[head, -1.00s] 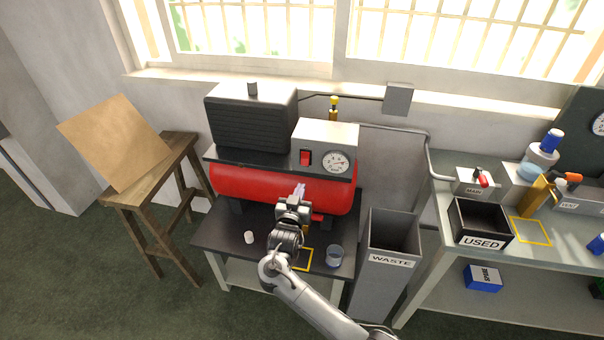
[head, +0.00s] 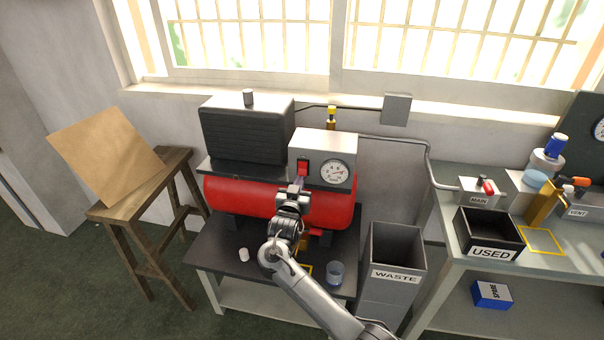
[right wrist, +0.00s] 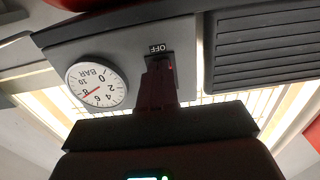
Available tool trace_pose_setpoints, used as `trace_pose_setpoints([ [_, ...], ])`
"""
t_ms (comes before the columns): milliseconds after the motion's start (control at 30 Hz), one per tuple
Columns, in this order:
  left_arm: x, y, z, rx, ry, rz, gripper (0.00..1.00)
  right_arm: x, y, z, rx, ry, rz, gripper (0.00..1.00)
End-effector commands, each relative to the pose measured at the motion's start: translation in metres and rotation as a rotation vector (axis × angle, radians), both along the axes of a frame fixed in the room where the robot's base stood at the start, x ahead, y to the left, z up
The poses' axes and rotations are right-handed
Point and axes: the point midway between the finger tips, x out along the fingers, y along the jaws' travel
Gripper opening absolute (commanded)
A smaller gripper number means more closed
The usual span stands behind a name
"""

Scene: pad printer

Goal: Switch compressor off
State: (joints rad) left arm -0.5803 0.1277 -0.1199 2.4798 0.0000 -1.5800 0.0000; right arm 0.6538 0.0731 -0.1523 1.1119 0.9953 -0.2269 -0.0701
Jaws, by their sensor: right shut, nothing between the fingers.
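The compressor has a red tank (head: 245,196), a dark finned motor housing (head: 247,132) and a grey control box (head: 324,148). The box carries a red rocker switch (head: 303,168) and a round pressure gauge (head: 335,173). My right gripper (head: 298,184) is shut and empty, with its tips just below the switch. In the right wrist view, upside down, the shut fingers (right wrist: 162,80) cover most of the switch, and an OFF label (right wrist: 158,49) shows beside them. I cannot tell whether they touch it. The gauge (right wrist: 97,86) needle reads near 8 bar. My left gripper is not in view.
A clear cup (head: 335,272) and a small white cap (head: 243,255) stand on the compressor's table (head: 215,252). A grey WASTE bin (head: 398,248) stands to the right, then a bench with a USED box (head: 489,236). A wooden stool (head: 140,200) with a board is at left.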

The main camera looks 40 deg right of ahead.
Motion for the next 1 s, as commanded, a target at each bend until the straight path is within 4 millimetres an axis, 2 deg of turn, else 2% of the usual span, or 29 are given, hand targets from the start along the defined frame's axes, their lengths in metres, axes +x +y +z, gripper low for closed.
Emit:
trace_pose_setpoints([
  [1000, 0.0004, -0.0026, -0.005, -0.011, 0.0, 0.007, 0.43, 0.0082, -0.0104, 0.0006, -0.001, -0.001, 0.0, 0.0],
])
